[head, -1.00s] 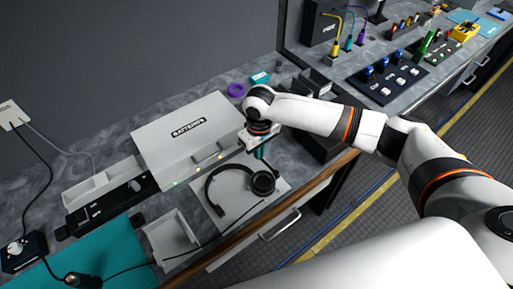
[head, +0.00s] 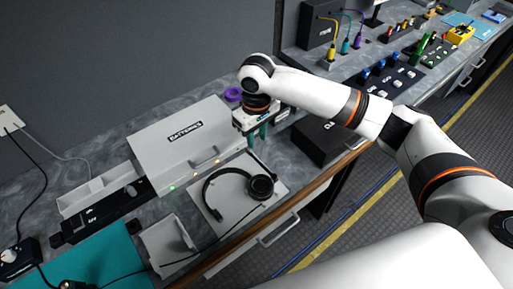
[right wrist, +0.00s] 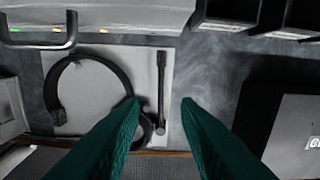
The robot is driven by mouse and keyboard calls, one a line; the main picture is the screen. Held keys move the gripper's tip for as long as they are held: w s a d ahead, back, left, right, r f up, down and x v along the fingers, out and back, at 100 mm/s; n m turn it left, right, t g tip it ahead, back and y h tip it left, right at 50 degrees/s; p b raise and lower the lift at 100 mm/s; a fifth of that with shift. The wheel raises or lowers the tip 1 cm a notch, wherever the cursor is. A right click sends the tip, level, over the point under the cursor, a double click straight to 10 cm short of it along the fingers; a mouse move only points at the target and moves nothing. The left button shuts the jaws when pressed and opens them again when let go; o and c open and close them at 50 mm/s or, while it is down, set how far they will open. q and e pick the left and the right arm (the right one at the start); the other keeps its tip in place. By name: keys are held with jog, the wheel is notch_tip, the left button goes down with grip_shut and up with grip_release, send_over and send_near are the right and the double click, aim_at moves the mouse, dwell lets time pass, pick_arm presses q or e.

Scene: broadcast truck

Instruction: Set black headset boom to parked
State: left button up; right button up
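The black headset (head: 211,187) lies on a pale square mat (head: 240,213) on the bench, its round ear cup (head: 261,187) toward the right. In the right wrist view, the curved headband (right wrist: 83,59) is at left. A straight dark boom (right wrist: 161,85) runs up the picture beside the ear cup, nearly upright in that view. My right gripper (head: 257,138) is above the bench just beyond the headset. Its teal fingers (right wrist: 161,108) are apart and empty; the left one partly covers the ear cup. My left gripper is not in view.
A grey battery case (head: 185,145) stands directly behind the mat. A dark box (head: 322,140) stands to the right. A white tray (head: 168,244) is left of the mat, with a cable crossing near it. A drawer handle (head: 279,231) protrudes below the bench edge.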

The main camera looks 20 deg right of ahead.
notch_tip(320, 180, up, 3)
jog(key=shift+r, duration=0.2)
dwell(0.4)
